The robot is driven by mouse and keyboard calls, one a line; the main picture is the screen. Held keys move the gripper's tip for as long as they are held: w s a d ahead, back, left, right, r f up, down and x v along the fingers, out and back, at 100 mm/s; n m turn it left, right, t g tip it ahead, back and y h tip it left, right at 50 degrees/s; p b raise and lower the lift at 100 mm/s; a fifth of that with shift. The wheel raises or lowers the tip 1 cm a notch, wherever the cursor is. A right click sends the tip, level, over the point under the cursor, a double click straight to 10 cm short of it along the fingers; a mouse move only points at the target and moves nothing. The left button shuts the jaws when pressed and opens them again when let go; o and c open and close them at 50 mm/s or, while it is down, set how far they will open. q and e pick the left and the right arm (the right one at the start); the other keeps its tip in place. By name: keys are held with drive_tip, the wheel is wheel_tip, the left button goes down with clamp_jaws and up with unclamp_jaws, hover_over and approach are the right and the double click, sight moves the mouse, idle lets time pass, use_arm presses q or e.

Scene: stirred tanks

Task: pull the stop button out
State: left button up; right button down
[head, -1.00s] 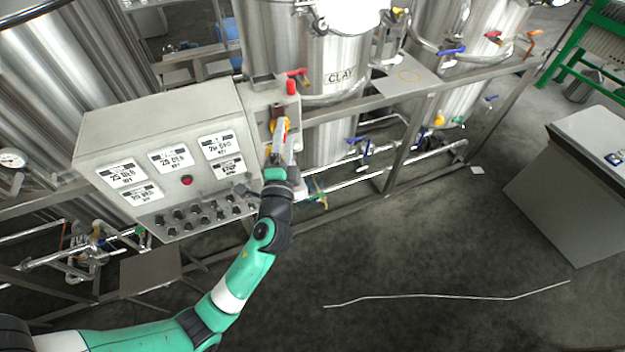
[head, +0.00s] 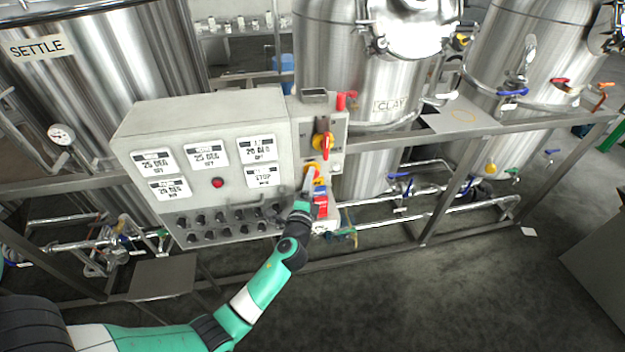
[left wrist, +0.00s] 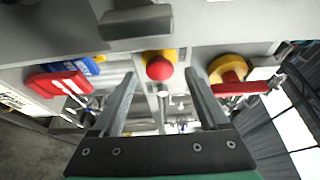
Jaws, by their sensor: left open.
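The stop button, a red mushroom head on a yellow base (left wrist: 160,68), shows in the left wrist view between my left gripper's fingertips. I cannot tell whether the fingers reach around the head or stop short of it. In the head view its yellow base (head: 313,171) shows low on the narrow side panel (head: 335,125), with the head mostly hidden. My left gripper (head: 313,184) is at the button there; the wrist view shows the gripper (left wrist: 161,76) open, a finger each side, with nothing gripped. My right gripper is not in view.
A rotary switch with a red handle on yellow (head: 323,141) sits just above the button; it is also beside the right finger in the wrist view (left wrist: 230,75). Red and blue items (left wrist: 62,80) hang on the other side. The grey control box (head: 210,135) adjoins the panel.

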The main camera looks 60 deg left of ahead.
use_arm(q)
drive_tip(key=shift+x, duration=1.3)
drive_tip(key=shift+d, duration=0.1)
clamp_jaws()
